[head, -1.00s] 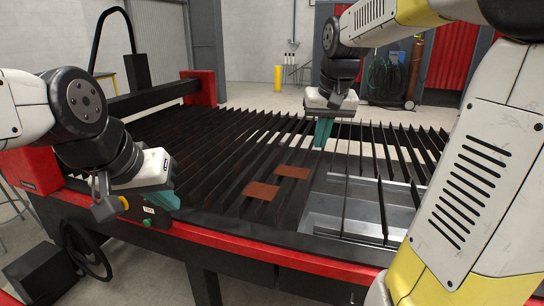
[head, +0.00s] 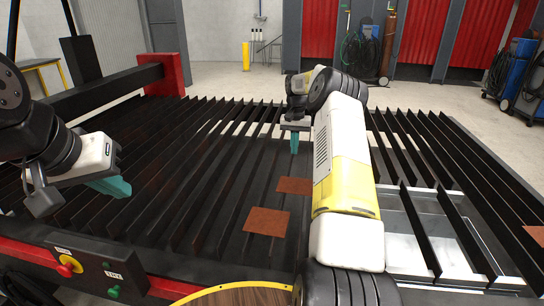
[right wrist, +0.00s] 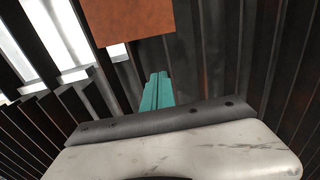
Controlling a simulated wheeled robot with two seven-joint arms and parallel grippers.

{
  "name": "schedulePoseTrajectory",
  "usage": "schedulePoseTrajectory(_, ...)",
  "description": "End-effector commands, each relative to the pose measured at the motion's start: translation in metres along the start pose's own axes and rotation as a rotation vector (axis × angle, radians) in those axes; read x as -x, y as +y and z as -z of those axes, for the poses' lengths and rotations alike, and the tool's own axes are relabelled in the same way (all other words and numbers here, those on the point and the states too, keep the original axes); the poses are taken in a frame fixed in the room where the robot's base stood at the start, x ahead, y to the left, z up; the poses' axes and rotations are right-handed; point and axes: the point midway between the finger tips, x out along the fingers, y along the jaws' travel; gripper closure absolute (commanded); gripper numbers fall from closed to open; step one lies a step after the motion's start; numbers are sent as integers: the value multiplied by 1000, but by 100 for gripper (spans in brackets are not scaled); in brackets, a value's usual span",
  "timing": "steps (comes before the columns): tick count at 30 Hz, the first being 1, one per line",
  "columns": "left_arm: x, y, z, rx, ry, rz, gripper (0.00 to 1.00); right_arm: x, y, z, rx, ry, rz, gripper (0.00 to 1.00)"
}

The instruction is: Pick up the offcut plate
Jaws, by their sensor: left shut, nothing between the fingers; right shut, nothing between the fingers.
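Two flat rust-brown plates lie on the dark slats of the cutting table in the head view: a nearer one (head: 266,221) and a smaller-looking one (head: 294,186) behind it. A third rust-brown piece (head: 537,235) is cut off at the right edge. I cannot tell which is the offcut plate. My right gripper (head: 295,144) is shut and empty, pointing down over the slats beyond the two plates. In the right wrist view its teal fingers (right wrist: 156,90) are apart from a rust-brown plate (right wrist: 134,18) at the top. My left gripper (head: 112,187) is shut and empty at the left.
The slatted table (head: 195,180) has upright slats with gaps. A round wooden surface (head: 240,297) with a yellow rim shows at the bottom. Bright metal (head: 430,230) lies below slats at right.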

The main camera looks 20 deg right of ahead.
Motion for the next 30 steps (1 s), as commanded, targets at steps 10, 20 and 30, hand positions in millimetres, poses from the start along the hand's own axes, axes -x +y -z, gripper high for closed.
schedulePoseTrajectory(10,0,0,0,0,0,0,100,-60,0,-1,1,-4,0,100)
schedulePoseTrajectory(20,0,0,0,0,0,0,100,-96,0,-19,2,0,1,100)
schedulePoseTrajectory(30,0,0,0,0,0,0,100,-96,0,-40,1,1,1,100)
